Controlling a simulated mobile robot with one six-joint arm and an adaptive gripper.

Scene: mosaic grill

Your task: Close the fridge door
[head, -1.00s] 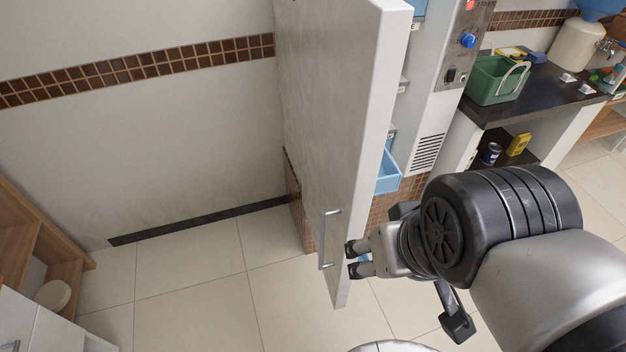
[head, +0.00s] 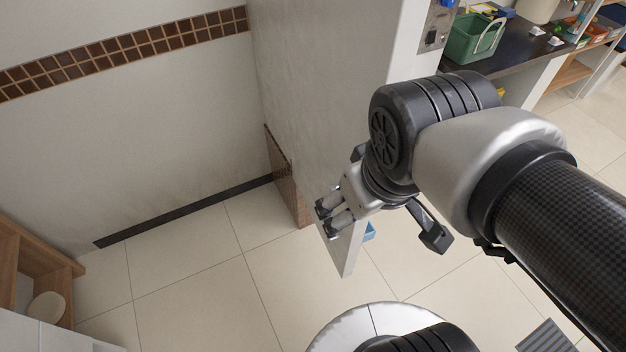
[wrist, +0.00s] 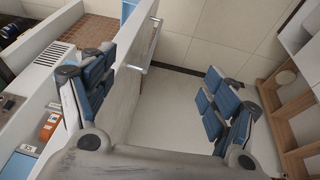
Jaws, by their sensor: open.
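The fridge door (head: 320,95) stands open as a tall white panel in the head view. Its narrow free edge (head: 349,255) points down toward me. My gripper (head: 325,218) is open and empty at the lower part of the door, overlapping its outer face in the picture. The wrist view shows its two blue-padded fingers (wrist: 160,98) wide apart. There the door (wrist: 120,105) lies beside and partly behind the left finger, and the metal handle (wrist: 147,45) shows beyond it. I cannot tell whether a finger touches the door. My gripper and arm hide the handle in the head view.
A tiled pillar base (head: 284,180) stands beside the door at the wall. Wooden shelves (head: 35,255) are at the lower left. A dark counter (head: 515,45) with a green basket (head: 474,40) is at the upper right. The floor (head: 190,270) left of the door is clear.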

